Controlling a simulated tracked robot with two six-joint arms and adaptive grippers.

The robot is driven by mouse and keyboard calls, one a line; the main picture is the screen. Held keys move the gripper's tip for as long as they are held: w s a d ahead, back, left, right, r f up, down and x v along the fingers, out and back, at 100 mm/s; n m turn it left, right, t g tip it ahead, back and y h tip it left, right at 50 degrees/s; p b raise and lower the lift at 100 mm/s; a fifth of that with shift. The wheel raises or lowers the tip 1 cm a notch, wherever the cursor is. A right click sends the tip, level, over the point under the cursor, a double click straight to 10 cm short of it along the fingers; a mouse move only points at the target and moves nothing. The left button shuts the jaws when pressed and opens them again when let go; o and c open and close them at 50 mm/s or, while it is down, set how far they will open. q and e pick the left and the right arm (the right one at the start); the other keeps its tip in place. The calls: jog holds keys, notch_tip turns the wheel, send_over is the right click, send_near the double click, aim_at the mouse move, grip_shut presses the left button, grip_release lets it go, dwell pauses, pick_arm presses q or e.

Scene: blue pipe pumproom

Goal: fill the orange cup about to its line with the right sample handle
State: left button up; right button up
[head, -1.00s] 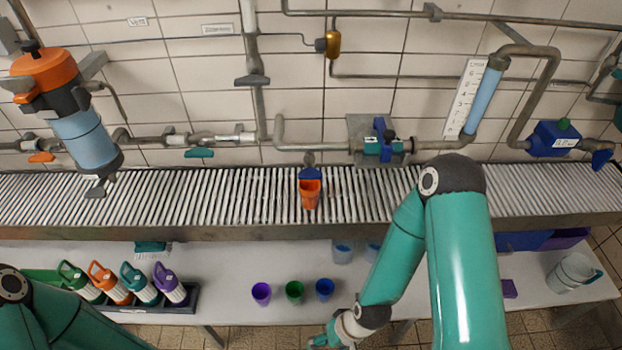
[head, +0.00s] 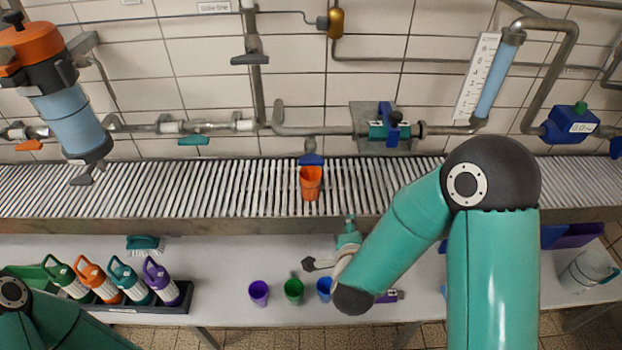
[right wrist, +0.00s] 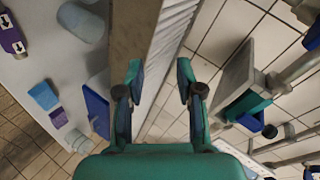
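The orange cup (head: 311,183) stands upright on the slatted grate, directly below a blue spout piece (head: 311,160). Its line and its content cannot be made out. Right of the cup, a teal valve with a blue handle (head: 388,118) sits on a grey wall plate; a similar teal and blue fitting (right wrist: 245,108) shows in the right wrist view. My right gripper (head: 348,228) is near the grate's front edge, below and right of the cup. In the right wrist view its fingers (right wrist: 160,72) are apart with nothing between them. My left gripper is out of view.
The slatted grate (head: 130,190) runs across below the wall pipes. On the white table (head: 225,258) in front stand a purple cup (head: 259,292), a green cup (head: 294,289) and a blue cup (head: 324,287), with a bottle rack (head: 181,299) at left.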

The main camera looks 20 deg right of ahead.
notch_tip(320, 180, up, 6)
jog(key=a+m+t+h+b, duration=0.2)
jog(key=a+m+t+b, duration=0.1)
jog(key=b, duration=0.3)
pick_arm(q)
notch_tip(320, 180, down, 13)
jog(key=b, duration=0.5)
pick_arm(e)
jog(key=t+y+p, duration=0.2)
jog(key=t+p, duration=0.1)
jog(key=p, duration=0.5)
send_near(311, 165)
jog(key=p+x, duration=0.1)
jog(key=x, duration=1)
jog(key=shift+p, duration=0.4)
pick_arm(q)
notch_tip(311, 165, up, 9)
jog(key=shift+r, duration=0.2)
pick_arm(e)
grip_shut()
